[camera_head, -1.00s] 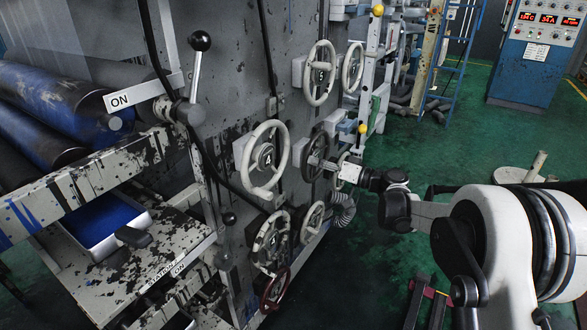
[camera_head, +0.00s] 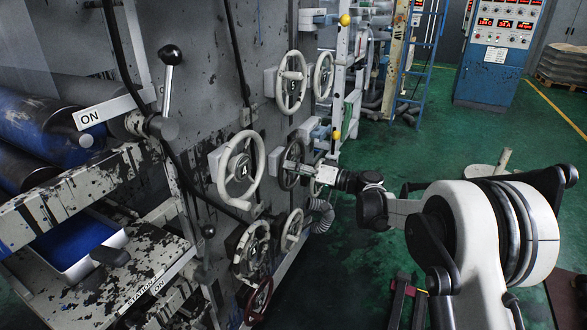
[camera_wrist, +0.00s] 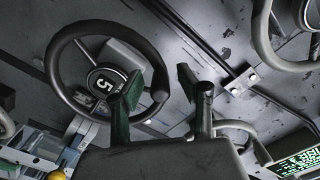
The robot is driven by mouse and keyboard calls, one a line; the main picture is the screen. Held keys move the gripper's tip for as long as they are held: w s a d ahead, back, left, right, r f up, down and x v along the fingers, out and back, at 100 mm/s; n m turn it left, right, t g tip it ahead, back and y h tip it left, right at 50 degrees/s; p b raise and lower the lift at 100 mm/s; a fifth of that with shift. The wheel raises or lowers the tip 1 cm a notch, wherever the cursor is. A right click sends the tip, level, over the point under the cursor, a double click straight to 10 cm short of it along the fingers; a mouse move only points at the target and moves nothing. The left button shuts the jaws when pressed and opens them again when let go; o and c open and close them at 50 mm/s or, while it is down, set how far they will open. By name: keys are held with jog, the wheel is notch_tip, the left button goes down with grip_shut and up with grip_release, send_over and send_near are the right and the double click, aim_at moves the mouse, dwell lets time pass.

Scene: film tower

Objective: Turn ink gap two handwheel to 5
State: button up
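A dark handwheel (camera_wrist: 55,75) fills the left of the wrist view, its hub label (camera_wrist: 103,84) reading 5, tilted. In the head view this dark wheel (camera_head: 284,177) stands right of the pale wheel marked 4; its label is not readable there. I cannot tell from the frames which wheel is ink gap two. My gripper (camera_wrist: 163,82) is at the right side of the dark rim, fingers apart. One finger overlaps the rim and a dark handle knob (camera_wrist: 160,97) shows between the fingers. Contact is unclear. In the head view my gripper (camera_head: 309,171) reaches that wheel from the right.
Neighbouring wheels include a pale one marked 4 (camera_head: 223,173), an upper one marked 5 (camera_head: 281,95), and lower ones (camera_head: 240,259). A lever (camera_head: 170,55) stands at left. A flexible hose (camera_head: 321,214) hangs below my gripper.

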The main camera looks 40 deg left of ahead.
jog(key=v, duration=1.2)
jog(key=shift+s, duration=0.1)
jog(key=w+d+r+m+t+h+p, duration=0.25)
jog(key=d+r+m+t, duration=0.2)
jog(key=d+r, duration=0.8)
jog(key=s+d+r+m+t+h+p, duration=0.1)
jog(key=s+d+r+t+h, duration=0.1)
jog(key=d, duration=0.7)
jog(key=s+d+r+m+t+h+p, duration=0.1)
jog(key=s+d+r+t+h+p, duration=0.15)
jog(key=d, duration=0.65)
jog(key=s+d+m+t+h+p, duration=0.1)
jog(key=s+d+m+h, duration=0.1)
jog(key=s+d, duration=0.5)
jog(key=s+d+m+t+h+p, duration=0.1)
jog(key=s+d+h, duration=0.3)
jog(key=d, duration=1.2)
jog(key=s+d+m+t+h+p, duration=0.1)
jog(key=s+d+m+h+p, duration=0.1)
jog(key=s+d, duration=0.9)
jog(key=shift+d+m+t+h, duration=0.2)
jog(key=shift+m+t+h, duration=0.2)
jog(key=shift+m+h, duration=0.6)
